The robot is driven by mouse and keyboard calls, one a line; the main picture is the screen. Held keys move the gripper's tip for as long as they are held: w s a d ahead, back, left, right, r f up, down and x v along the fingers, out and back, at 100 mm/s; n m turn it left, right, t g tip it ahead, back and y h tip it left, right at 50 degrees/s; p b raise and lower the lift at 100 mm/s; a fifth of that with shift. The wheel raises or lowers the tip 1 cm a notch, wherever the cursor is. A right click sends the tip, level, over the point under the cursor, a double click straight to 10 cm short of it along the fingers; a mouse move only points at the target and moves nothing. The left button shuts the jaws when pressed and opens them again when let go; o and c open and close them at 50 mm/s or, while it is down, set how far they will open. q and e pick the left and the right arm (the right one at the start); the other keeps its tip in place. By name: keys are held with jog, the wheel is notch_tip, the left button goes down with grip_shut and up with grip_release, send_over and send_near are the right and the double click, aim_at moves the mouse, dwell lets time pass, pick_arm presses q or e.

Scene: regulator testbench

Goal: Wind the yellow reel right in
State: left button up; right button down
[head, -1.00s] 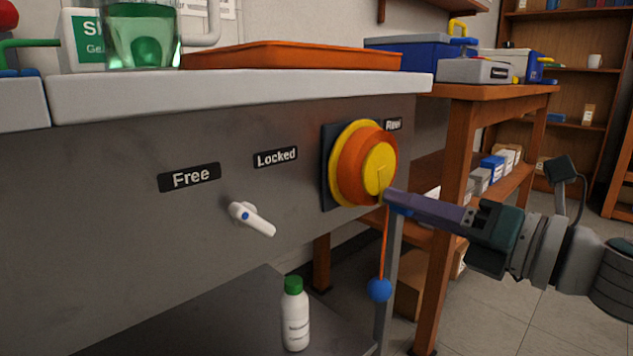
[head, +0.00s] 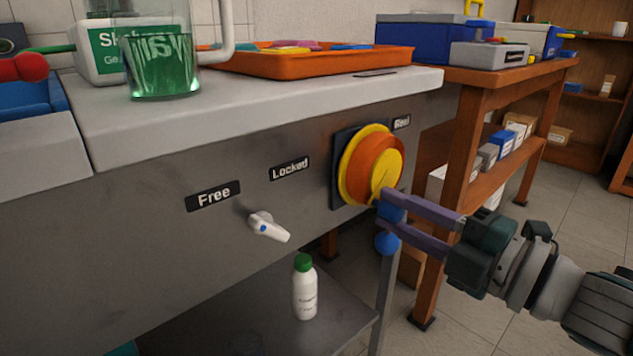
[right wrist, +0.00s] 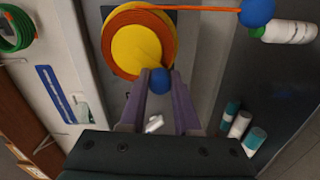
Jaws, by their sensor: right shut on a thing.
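The yellow reel (head: 392,170), with an orange drum, sits on the front of the bench under the "Reel" label (head: 401,122). It also shows in the right wrist view (right wrist: 135,45). My right gripper (head: 383,203) is shut on the reel's blue knob (right wrist: 160,81), at the reel's lower edge. An orange cord (right wrist: 195,9) runs from the reel to a blue ball (head: 387,243), which hangs a little below the knob. A white lever (head: 270,228) sits below the "Free" (head: 213,196) and "Locked" (head: 289,169) labels, its handle pointing to the lower right. My left gripper is out of view.
A white bottle with a green cap (head: 305,288) stands on the lower shelf (head: 245,318). An orange tray (head: 310,62) and a glass of green liquid (head: 162,65) are on the bench top. A wooden table (head: 482,76) stands behind my right arm.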

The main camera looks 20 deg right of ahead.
jog(key=shift+s+a+r+m+p, duration=0.1)
jog(key=shift+a+r+m+p, duration=0.15)
jog(key=shift+m+p, duration=0.5)
jog(key=shift+s+a+r+m+p, duration=0.15)
jog(key=shift+r+m+p, duration=0.15)
jog(key=shift+m, duration=0.75)
jog(key=shift+w, duration=0.1)
jog(key=c, duration=0.6)
grip_release()
jog(key=p+v, duration=0.2)
jog(key=v, duration=0.8)
